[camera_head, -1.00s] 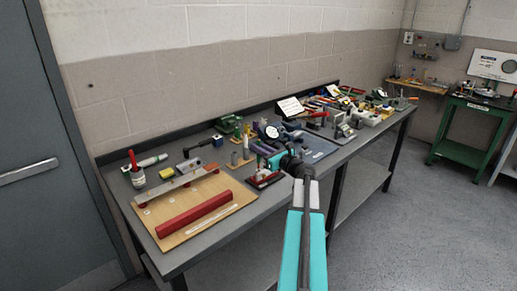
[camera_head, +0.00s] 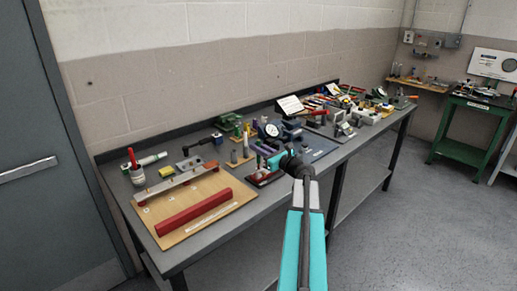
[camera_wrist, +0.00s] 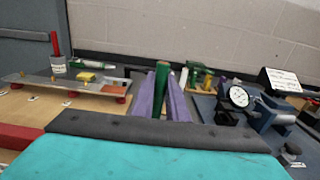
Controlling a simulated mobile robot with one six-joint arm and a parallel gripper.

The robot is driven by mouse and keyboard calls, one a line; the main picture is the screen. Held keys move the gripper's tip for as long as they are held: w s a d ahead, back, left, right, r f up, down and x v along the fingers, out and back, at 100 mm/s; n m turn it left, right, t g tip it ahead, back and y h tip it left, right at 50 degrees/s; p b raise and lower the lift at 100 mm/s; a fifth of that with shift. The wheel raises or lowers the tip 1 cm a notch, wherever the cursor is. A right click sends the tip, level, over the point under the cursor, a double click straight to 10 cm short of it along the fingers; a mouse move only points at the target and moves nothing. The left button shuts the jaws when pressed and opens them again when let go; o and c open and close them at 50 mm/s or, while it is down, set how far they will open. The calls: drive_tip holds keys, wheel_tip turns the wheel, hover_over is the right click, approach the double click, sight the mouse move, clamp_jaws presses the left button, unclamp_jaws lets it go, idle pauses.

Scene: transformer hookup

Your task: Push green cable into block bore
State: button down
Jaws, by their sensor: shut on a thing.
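My gripper (camera_wrist: 163,98) has two purple fingers, shut on an upright green piece (camera_wrist: 163,72), which I take for the green cable. Its top shows between the fingers in the wrist view, and the fingers and dark wrist edge hide its lower part. In the head view, my gripper (camera_head: 263,150) is above the front part of the bench, just over a dark red-edged base (camera_head: 264,178). The cable cannot be made out there. I cannot tell which item is the block. No bore shows, and contact between cable and block cannot be seen.
A wooden board (camera_head: 222,207) with a red bar (camera_head: 194,212) and a raised metal strip lies at left. A dial gauge (camera_wrist: 239,96) and blue fixture stand to the right. Small posts and green parts (camera_wrist: 198,72) stand behind the fingers. Bench items are crowded.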

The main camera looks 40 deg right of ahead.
drive_tip(key=shift+f+b, duration=0.8)
drive_tip(key=shift+f, duration=0.5)
idle(0.5)
drive_tip(key=c, duration=1.7)
unclamp_jaws()
drive_tip(key=shift+o, duration=0.2)
drive_tip(key=shift+r+p, duration=1.75)
drive_tip(key=shift+r, duration=0.8)
drive_tip(key=shift+s, duration=0.1)
drive_tip(key=s+b, duration=0.3)
drive_tip(key=s, duration=1)
drive_tip(key=shift+s+a+b, duration=0.3)
drive_tip(key=shift+a+b, duration=0.05)
drive_tip(key=shift+b, duration=0.05)
